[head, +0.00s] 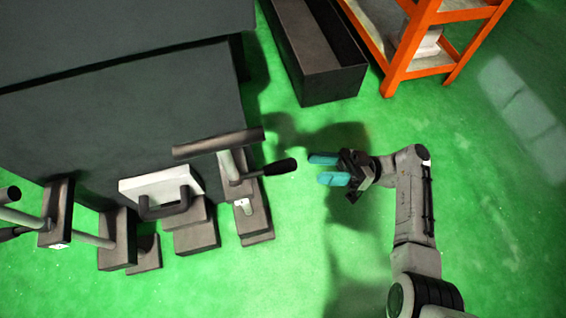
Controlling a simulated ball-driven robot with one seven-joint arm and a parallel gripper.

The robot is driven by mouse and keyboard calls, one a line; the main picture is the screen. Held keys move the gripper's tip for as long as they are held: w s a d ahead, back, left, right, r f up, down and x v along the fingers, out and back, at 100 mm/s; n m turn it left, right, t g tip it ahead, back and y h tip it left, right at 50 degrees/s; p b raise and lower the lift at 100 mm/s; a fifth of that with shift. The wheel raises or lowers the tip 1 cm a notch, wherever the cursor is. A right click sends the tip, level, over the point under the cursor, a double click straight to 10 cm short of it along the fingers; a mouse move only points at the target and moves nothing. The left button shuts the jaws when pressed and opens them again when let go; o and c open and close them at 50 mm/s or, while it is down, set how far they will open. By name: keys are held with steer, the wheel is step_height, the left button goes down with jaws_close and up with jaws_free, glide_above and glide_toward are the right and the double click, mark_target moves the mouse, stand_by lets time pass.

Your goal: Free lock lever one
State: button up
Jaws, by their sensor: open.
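A lever with a black tapered grip (279,167) sticks out to the right from a dark block on the grinder (140,105). A second lever with a grey rod (22,217) shows at the far left, partly cut off by the picture edge. I cannot tell from any marking which one is lock lever one. My gripper (318,168) has teal fingers, is open and empty, and points left at the tip of the right black grip. A small gap separates the fingers from the grip, and they do not touch it.
A white plate with a dark handle (165,201) and several dark blocks line the grinder's front. A small silver piece (243,206) sits on the block below the right lever. A dark open bin (318,88) and an orange shelf (395,78) stand behind. Green floor at right is clear.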

mark_target(266, 166)
steer(key=shift+p+x, duration=1.3)
steer(key=shift+x, duration=3.75)
steer(key=shift+c, duration=0.3)
jaws_close()
